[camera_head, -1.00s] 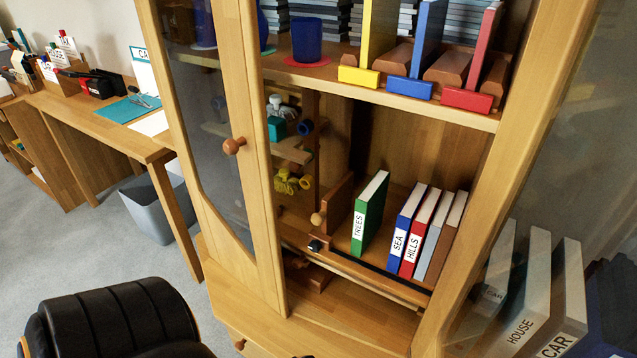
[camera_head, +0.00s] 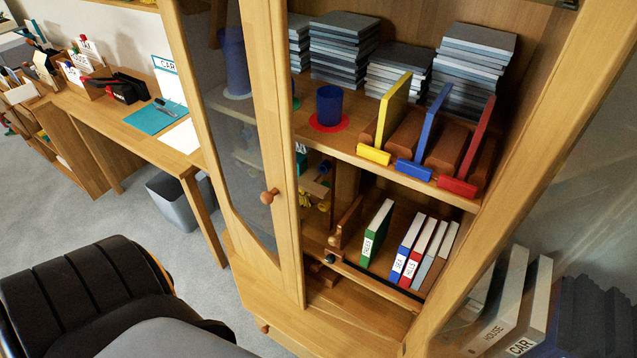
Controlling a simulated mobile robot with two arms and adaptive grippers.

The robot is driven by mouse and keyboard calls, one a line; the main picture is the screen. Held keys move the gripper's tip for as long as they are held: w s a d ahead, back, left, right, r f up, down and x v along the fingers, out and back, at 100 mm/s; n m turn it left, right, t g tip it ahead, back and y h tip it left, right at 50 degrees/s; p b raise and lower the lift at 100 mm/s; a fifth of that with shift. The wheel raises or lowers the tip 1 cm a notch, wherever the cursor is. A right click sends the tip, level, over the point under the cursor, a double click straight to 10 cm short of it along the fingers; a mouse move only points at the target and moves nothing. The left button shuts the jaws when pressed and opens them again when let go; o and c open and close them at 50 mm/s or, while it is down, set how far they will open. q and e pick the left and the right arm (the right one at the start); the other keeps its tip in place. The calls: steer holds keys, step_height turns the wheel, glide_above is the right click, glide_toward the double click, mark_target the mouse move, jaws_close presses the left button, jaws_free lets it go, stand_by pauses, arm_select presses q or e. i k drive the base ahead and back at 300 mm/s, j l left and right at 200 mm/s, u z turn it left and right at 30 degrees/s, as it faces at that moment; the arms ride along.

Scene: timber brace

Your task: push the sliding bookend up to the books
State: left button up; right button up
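The sliding bookend (camera_head: 349,219) is a brown wooden upright with a round knob, on the lower shelf of the cabinet. It stands left of the green TREES book (camera_head: 378,232), with a gap between them. To the right, past another gap, stand the blue SEA book (camera_head: 407,246), the red HILLS book (camera_head: 421,252) and grey books (camera_head: 440,256). A dark rail runs along the shelf's front edge. Neither of my grippers is in view.
A glazed door with a wooden knob (camera_head: 269,196) stands left of the lower shelf opening. The shelf above holds a blue cup (camera_head: 329,105), coloured upright boards and grey stacks. A black padded seat (camera_head: 75,290) fills the lower left.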

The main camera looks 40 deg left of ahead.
mark_target(348, 225)
steer(key=j+u, duration=0.6)
steer(key=u, duration=0.15)
